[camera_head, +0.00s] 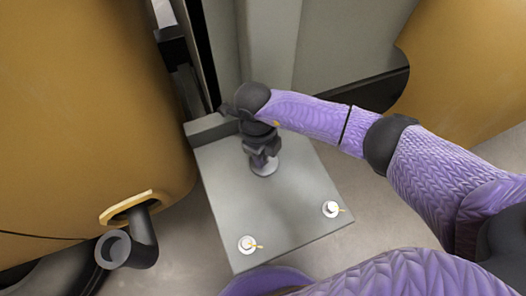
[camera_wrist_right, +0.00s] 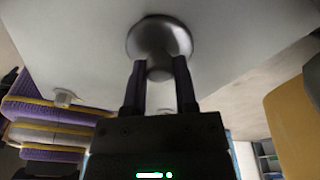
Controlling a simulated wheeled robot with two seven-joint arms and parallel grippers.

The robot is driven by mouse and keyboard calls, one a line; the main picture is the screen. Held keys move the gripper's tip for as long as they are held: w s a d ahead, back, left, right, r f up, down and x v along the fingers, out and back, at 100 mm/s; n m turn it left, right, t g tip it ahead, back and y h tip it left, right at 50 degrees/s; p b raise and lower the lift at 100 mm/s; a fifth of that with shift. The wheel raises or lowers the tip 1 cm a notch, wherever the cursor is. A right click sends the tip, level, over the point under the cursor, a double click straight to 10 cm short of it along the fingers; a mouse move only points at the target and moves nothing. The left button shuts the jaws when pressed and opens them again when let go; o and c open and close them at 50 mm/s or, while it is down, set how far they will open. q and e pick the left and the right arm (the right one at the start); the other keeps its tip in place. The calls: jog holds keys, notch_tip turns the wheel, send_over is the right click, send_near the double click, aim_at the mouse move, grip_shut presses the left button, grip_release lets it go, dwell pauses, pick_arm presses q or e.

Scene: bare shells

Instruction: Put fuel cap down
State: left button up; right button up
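The fuel cap is a round grey metal disc with a knob. In the head view the fuel cap (camera_head: 264,168) shows as a pale disc under my right gripper (camera_head: 262,152), over the back part of the grey tabletop (camera_head: 270,215). In the right wrist view the two fingers of the right gripper (camera_wrist_right: 160,88) are on either side of the knob of the fuel cap (camera_wrist_right: 158,36) and appear closed on it. The disc is against or very close to the grey surface; I cannot tell if it touches. My left gripper is not in view.
Two small pale fittings with yellow tabs stand on the tabletop's front part, one left (camera_head: 247,243) and one right (camera_head: 331,208). A large orange body (camera_head: 85,110) with a dark pipe (camera_head: 140,236) at its opening stands left. The tabletop's middle is clear.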

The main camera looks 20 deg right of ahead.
jog(key=o, duration=0.4)
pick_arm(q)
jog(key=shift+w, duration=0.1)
pick_arm(e)
jog(key=shift+o, duration=0.2)
pick_arm(q)
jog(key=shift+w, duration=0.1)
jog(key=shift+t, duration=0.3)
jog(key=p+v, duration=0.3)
jog(key=p, duration=0.1)
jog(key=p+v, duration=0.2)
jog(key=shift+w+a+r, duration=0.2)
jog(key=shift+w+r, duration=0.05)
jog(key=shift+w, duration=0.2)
pick_arm(e)
notch_tip(320, 180, up, 12)
jog(key=w, duration=0.1)
jog(key=shift+a+r, duration=0.15)
jog(key=shift+a, duration=0.25)
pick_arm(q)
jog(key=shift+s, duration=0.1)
pick_arm(e)
jog(key=shift+w, duration=0.1)
